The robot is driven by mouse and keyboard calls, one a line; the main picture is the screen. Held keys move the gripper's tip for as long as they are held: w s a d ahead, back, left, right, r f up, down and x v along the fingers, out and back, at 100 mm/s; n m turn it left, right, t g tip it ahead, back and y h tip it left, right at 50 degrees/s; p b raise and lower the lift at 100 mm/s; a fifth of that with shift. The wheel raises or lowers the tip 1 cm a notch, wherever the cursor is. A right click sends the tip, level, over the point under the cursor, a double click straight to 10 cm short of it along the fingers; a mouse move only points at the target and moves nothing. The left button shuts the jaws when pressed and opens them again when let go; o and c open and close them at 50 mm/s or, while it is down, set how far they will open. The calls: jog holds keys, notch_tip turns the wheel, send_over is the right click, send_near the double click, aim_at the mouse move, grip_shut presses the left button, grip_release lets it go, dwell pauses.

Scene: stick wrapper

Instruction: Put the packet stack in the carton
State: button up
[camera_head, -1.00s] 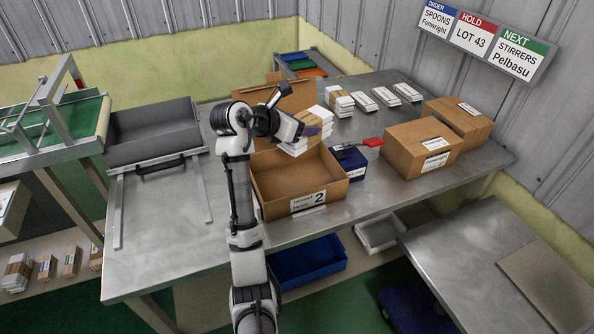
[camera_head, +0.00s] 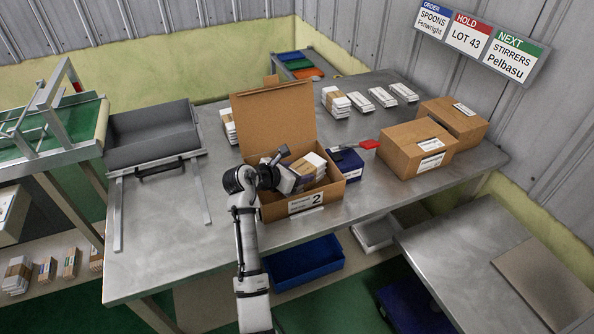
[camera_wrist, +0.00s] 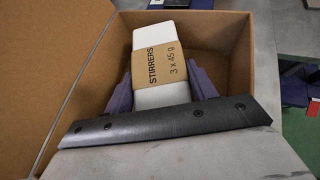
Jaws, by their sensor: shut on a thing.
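The packet stack (camera_head: 317,160) is white with a brown paper band. In the wrist view the band reads STIRRERS, 3 x 45 g, on the stack (camera_wrist: 160,66). The open brown carton (camera_head: 335,193) is marked 2 and stands on the steel table, its lid flap (camera_head: 275,112) raised at the back. My gripper (camera_head: 304,170) is inside the carton opening, its purple fingers shut on the two sides of the stack; they also show in the wrist view (camera_wrist: 160,92). The stack is within the carton walls. I cannot tell whether it touches the floor.
A dark blue box (camera_head: 347,163) with a red-handled tool (camera_head: 367,145) stands close right of the carton. Two closed cartons (camera_head: 410,150) stand further right. Another banded stack (camera_head: 228,126) is behind left, and several white packets (camera_head: 372,97) lie at the back.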

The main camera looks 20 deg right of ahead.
jog(key=o, duration=1.1)
jog(key=shift+c, duration=0.2)
jog(key=b+v, duration=0.1)
jog(key=v, duration=1.1)
jog(key=shift+b, duration=0.3)
